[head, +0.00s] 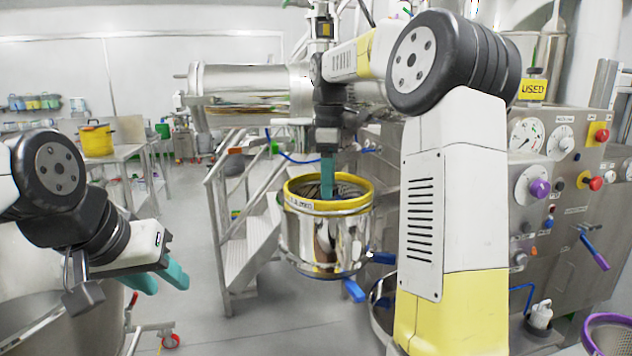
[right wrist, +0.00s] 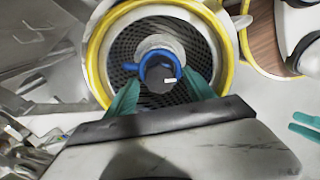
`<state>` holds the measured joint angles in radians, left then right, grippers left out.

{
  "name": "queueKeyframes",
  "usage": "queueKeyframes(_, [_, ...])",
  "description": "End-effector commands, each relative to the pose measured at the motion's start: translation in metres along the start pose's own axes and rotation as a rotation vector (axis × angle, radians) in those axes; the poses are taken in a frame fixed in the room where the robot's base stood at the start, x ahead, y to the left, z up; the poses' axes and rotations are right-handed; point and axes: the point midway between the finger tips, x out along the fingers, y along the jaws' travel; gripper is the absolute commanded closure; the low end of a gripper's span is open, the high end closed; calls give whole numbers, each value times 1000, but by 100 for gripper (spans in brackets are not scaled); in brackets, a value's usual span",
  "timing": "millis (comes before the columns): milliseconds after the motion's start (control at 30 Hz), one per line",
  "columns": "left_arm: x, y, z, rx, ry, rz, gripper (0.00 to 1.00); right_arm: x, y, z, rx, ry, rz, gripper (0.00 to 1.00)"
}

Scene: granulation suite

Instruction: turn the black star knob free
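A steel vessel with a yellow rim (head: 356,206) stands at centre in the head view. The right wrist view looks down into it, past its yellow rim (right wrist: 94,50), onto a dark perforated mesh (right wrist: 195,50). At its middle is a dark rounded piece (right wrist: 157,73), possibly the black star knob, partly ringed by a blue piece; its star shape is not clear. My right gripper (right wrist: 160,84) is open, with its teal fingers apart on either side of this piece; contact is unclear. In the head view my right gripper (head: 327,178) points down into the vessel. My left gripper (head: 160,279) is open and empty at lower left.
A control panel (head: 560,185) with gauges and knobs stands at right. Metal steps with rails (head: 245,245) are left of the vessel. A blue handle (head: 354,291) sticks out below the vessel. A yellow pot (head: 96,140) stands on a far table. Open floor lies between.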

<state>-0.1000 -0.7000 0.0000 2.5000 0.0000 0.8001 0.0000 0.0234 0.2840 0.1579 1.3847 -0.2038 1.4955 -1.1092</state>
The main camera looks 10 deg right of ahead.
Motion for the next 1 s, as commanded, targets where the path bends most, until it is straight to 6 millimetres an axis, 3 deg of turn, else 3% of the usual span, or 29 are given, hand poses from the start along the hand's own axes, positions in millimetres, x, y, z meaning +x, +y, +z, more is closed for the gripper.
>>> queueKeyframes(367, [0,0,0,0,0,0,64,-4,0,0,1,0,-1,36])
queueKeyframes(700, [0,0,0,0,0,0,64,-58,1,0,1,1,1,36])
queueKeyframes(1000, [0,0,0,0,0,0,64,-78,0,0,0,-1,-2,36])
